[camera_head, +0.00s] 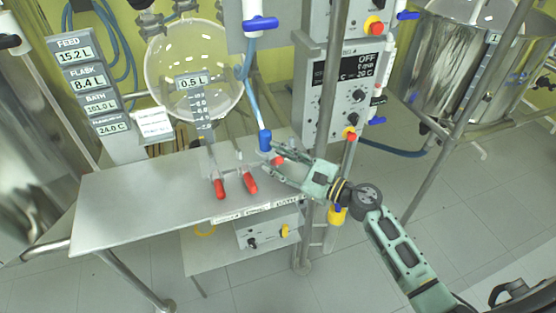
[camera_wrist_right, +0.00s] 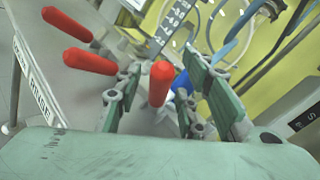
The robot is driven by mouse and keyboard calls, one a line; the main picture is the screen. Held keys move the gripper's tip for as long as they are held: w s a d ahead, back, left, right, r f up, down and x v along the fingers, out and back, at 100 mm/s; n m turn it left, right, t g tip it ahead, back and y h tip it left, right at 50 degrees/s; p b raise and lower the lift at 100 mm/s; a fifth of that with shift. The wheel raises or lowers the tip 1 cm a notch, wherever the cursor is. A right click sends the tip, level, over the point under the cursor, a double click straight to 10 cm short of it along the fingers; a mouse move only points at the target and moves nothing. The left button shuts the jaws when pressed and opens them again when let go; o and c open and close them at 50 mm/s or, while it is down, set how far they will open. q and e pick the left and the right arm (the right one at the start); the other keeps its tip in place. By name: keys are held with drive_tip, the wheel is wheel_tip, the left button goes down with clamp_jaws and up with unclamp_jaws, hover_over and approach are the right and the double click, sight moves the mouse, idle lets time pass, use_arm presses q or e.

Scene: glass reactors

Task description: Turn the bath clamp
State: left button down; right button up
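Three red clamp handles show at the table's front part: a left one (camera_head: 220,188), a middle one (camera_head: 250,183) and a right one (camera_head: 278,160). I cannot read which one is labelled for the bath. My right gripper (camera_head: 273,161) is open around the right handle. In the right wrist view this handle (camera_wrist_right: 160,83) stands between the two spread fingers, with gaps visible on both sides. The other two handles, the far left one (camera_wrist_right: 67,23) and the nearer one (camera_wrist_right: 90,62), lie outside the fingers, to the left. My left gripper is out of view.
A blue fitting (camera_head: 265,140) on a hose is close behind the gripper. A metal post (camera_head: 325,110) and a control box (camera_head: 345,92) stand to the right. A display panel (camera_head: 85,85) reads feed, flask and bath. The table's left part (camera_head: 120,205) is clear.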

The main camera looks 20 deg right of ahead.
clamp_jaws()
idle(0.3)
drive_tip(key=shift+r+p, duration=0.25)
drive_tip(key=shift+p, duration=0.4)
drive_tip(key=w+m+g+h+p, duration=0.1)
drive_tip(key=p, duration=0.4)
drive_tip(key=w+r+m+g+p, duration=0.1)
drive_tip(key=g+p, duration=0.1)
drive_tip(key=p, duration=0.3)
drive_tip(key=w+r+m+g+h+p, duration=0.1)
drive_tip(key=p, duration=0.3)
drive_tip(key=shift+w+h+p, duration=0.3)
drive_tip(key=shift+p, duration=0.1)
drive_tip(key=shift+w+a+f+m+g+p, duration=0.1)
drive_tip(key=shift+w+f+m+g+p, duration=0.3)
drive_tip(key=shift+g+p, duration=0.5)
drive_tip(key=shift+w, duration=0.1)
